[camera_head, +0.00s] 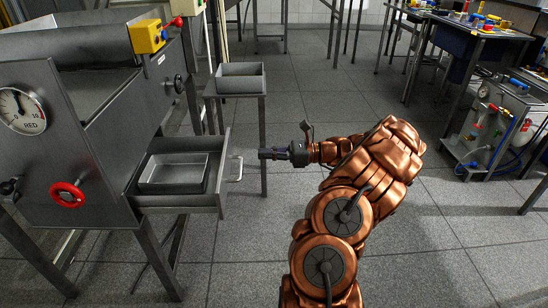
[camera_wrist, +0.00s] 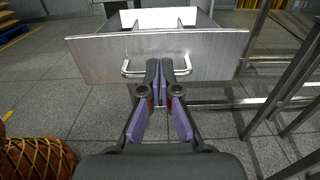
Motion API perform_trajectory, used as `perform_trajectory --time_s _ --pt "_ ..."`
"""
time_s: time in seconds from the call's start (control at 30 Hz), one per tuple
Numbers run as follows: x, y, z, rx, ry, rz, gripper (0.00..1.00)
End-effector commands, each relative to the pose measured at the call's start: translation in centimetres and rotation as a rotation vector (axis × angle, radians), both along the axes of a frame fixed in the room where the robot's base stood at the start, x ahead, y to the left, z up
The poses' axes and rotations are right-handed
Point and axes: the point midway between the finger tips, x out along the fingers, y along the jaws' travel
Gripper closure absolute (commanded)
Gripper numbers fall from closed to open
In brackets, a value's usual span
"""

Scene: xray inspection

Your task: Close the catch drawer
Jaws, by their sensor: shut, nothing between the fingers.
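The catch drawer (camera_head: 221,178) is a grey metal drawer pulled out of the machine's right side, with a bar handle (camera_head: 238,168) on its front. A metal tray (camera_head: 173,186) lies inside it. In the wrist view the drawer front (camera_wrist: 98,60) faces me, with the handle (camera_wrist: 127,67) across it. My gripper (camera_head: 262,154) is shut and empty, just right of the handle in the head view. In the wrist view the fingertips (camera_wrist: 166,66) overlap the middle of the handle; I cannot tell whether they touch it.
The grey machine (camera_head: 100,140) carries a red handwheel (camera_head: 67,194) and a dial gauge (camera_head: 21,111). A small stand with a divided bin (camera_head: 240,86) is behind the drawer. A wheeled cart (camera_head: 497,120) stands at the right. The floor around my arm is clear.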

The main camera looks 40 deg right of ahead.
Motion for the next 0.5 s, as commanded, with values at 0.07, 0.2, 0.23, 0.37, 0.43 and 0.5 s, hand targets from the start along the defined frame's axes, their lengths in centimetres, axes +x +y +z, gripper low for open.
perform_trajectory --time_s 0.07,0.2,0.23,0.37,0.43,0.5 --pt "0.9 1.2 -0.3 0.002 -0.001 0.005 1.00" --pt "2.6 3.2 -0.4 0.001 0.001 0.005 1.00" --pt "2.9 3.5 -0.3 0.001 -0.001 0.005 1.00" --pt "4.2 5.0 -0.3 -0.001 -0.003 0.004 1.00" --pt "4.8 5.6 -0.3 -0.002 -0.001 0.002 1.00" --pt "5.3 6.1 -0.3 -0.001 0.000 0.001 1.00"
